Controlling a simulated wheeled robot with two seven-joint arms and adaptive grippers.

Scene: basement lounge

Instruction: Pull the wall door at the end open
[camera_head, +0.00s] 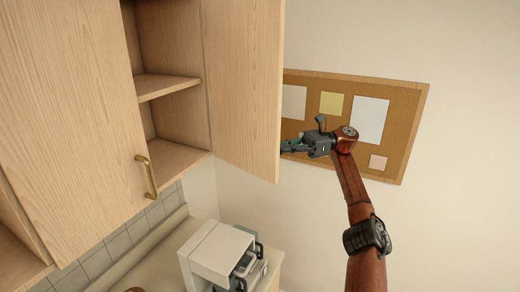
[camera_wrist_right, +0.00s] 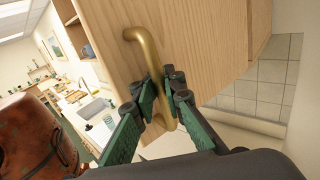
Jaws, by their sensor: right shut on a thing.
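The end wall door (camera_head: 244,85), light wood, stands swung out from the cabinet, and the shelves (camera_head: 168,86) inside are exposed. My right gripper (camera_head: 288,147) reaches the far side of this door from the right. In the right wrist view the green fingers of my right gripper (camera_wrist_right: 167,93) are shut around the lower part of the brass bar handle (camera_wrist_right: 146,48) on the door's front. That handle is hidden behind the door in the head view. My left gripper is out of view.
A neighbouring cabinet door (camera_head: 70,110) with a brass handle (camera_head: 146,177) is closed on the left. A white coffee machine (camera_head: 215,252) stands on the counter below. A cork board (camera_head: 402,130) hangs on the wall behind my right arm.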

